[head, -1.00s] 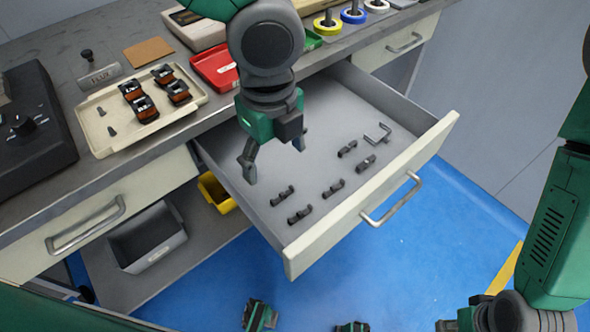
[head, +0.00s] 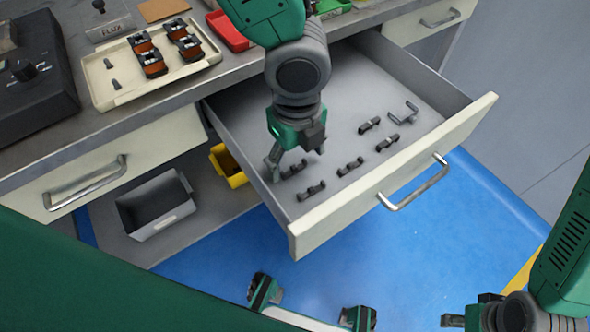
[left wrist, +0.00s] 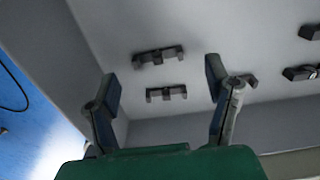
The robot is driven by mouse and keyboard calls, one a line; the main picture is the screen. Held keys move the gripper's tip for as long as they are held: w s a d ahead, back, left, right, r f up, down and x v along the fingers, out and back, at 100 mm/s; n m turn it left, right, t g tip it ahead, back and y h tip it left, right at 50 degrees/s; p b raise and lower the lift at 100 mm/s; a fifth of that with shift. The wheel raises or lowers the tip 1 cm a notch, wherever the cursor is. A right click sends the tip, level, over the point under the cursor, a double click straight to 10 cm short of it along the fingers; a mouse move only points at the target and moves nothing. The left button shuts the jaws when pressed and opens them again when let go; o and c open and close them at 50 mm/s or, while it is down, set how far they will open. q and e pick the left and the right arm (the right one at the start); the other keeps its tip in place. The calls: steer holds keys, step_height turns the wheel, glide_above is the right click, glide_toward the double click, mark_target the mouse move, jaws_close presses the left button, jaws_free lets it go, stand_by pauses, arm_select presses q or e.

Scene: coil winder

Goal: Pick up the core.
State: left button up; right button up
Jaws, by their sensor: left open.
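Several small dark cores lie on the floor of the open drawer (head: 262,248). One core (head: 310,190) is near the drawer's front left, another core (head: 295,169) is just behind it. My left gripper (head: 295,163) is open and points down over these two, with nothing held. In the left wrist view its fingers (left wrist: 160,78) are spread, with one core (left wrist: 166,92) appearing between them and another core (left wrist: 158,54) just beyond. A further core (left wrist: 247,79) is partly behind the right finger. My right gripper (head: 463,315) is at the lower right, away from the drawer, its jaws unclear.
The drawer walls stand close around my left gripper. A thin grey bracket (head: 404,112) lies at the drawer's right. A cream tray (head: 104,93) with wound parts stands on the bench. A grey bin (head: 157,208) and yellow bin (head: 232,170) are below.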

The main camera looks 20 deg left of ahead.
mark_target(296, 168)
arm_select(q)
step_height(296, 168, down, 3)
steer(key=shift+b, duration=0.45)
steer(key=shift+a+r, duration=0.1)
steer(key=shift+c, duration=0.9)
steer(key=c, duration=0.9)
arm_select(e)
steer(key=shift+f, duration=0.7)
arm_select(q)
step_height(296, 168, up, 10)
steer(key=p, duration=0.4)
arm_select(e)
step_height(296, 168, up, 4)
steer(key=shift+r, duration=0.15)
